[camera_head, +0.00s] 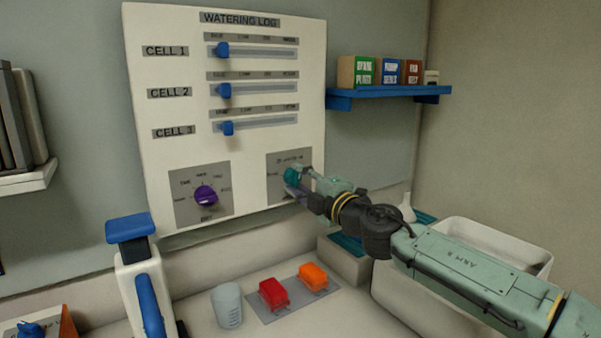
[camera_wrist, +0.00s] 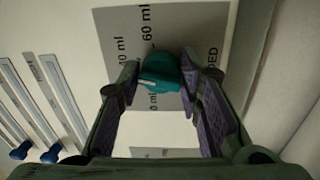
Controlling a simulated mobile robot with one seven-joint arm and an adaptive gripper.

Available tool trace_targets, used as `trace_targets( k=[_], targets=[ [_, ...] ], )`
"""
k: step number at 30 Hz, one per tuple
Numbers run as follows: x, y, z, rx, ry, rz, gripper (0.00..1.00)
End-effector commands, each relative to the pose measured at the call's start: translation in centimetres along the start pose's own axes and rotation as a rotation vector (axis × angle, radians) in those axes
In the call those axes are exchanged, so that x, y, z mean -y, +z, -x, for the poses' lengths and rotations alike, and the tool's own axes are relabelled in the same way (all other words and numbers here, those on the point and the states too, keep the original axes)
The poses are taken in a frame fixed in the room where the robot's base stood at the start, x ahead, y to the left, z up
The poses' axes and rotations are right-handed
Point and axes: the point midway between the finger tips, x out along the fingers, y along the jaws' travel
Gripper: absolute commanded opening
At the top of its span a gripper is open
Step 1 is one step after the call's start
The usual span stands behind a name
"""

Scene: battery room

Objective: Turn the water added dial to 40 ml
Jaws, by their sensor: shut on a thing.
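The teal dial (camera_head: 291,175) sits on a grey plate (camera_head: 277,192) at the lower right of the white watering log board. My gripper (camera_head: 298,185) reaches it from the right and is shut on it. In the wrist view the teal dial (camera_wrist: 160,72) lies between the two purple-padded fingers of my gripper (camera_wrist: 162,84). The plate (camera_wrist: 118,27) shows "40 ml" at left and "60 ml" above; another label below the dial is partly hidden. A pale mark on the dial faces roughly left; the exact setting cannot be told.
A purple dial (camera_head: 206,196) is left on the same board (camera_head: 250,140), below three blue sliders. A blue shelf (camera_head: 385,93) with small boxes is at upper right. Below stand a clear cup (camera_head: 227,305), a red block (camera_head: 273,294) and an orange block (camera_head: 313,277).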

Motion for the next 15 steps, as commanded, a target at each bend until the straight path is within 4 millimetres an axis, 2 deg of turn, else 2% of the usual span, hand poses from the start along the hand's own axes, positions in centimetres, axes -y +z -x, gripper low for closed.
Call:
trace_targets(
  k=[6, 15],
  targets=[
    [0.1, -0.04, 0.02, 0.006, -0.002, -0.117, 0.05],
    [0.3, -0.1, 0.02, 0.01, -0.003, -0.184, 0.05]
  ],
)
